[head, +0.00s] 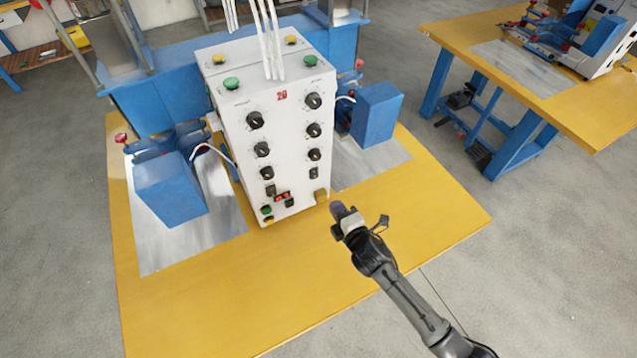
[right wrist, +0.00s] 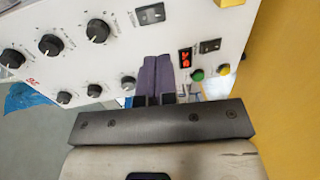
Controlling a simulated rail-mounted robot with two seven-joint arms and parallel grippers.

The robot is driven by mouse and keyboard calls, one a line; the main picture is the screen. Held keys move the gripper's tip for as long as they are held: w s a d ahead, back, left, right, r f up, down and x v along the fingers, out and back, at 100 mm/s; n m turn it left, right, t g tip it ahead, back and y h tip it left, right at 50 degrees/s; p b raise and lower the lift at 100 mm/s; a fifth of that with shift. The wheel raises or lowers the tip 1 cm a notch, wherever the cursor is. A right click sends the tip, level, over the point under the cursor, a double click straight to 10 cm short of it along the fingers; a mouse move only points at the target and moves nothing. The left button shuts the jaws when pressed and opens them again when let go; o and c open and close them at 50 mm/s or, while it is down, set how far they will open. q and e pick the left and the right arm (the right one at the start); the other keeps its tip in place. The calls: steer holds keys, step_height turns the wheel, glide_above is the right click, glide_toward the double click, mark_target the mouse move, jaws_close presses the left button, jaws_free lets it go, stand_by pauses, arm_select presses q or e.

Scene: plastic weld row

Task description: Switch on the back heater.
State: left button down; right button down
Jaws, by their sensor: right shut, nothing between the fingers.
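The white control box (head: 240,160) stands upright on the yellow table. Its front has two columns of black knobs. Below them are a dark rocker switch (head: 271,190) at left, another (head: 313,173) at right, and a small dark switch (head: 289,202) beside the red display (head: 282,197). No readable label tells which is the back heater's. In the right wrist view the right-column rocker (right wrist: 150,14) is clear; the left one seems hidden behind my fingers. My right gripper (head: 339,209) is shut and empty, near the panel's lower right; contact cannot be told. My left gripper is not in view.
Green and yellow buttons (head: 266,210) sit low on the panel. A blue block (head: 170,190) stands left of the box, another (head: 376,115) right. White cables (head: 268,40) rise from its top. The table front (head: 240,290) is clear.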

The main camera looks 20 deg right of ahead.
steer(key=w, duration=0.3)
steer(key=w+a+f, duration=0.1)
steer(key=w, duration=0.3)
steer(key=w+b, duration=0.1)
steer(key=w, duration=0.3)
steer(key=shift+a+f, duration=0.15)
steer(key=shift+a, duration=0.05)
steer(key=shift+f+b, duration=0.35)
steer(key=shift+b, duration=0.45)
steer(key=shift+r, duration=0.3)
steer(key=shift+s+p, duration=0.4)
steer(key=shift+p, duration=0.1)
steer(key=p, duration=0.1)
glide_toward(315, 178)
steer(key=s+f, duration=0.3)
steer(key=s, duration=0.3)
steer(key=shift+s+d+r, duration=0.1)
steer(key=shift+s+d, duration=0.05)
steer(key=shift+d, duration=0.15)
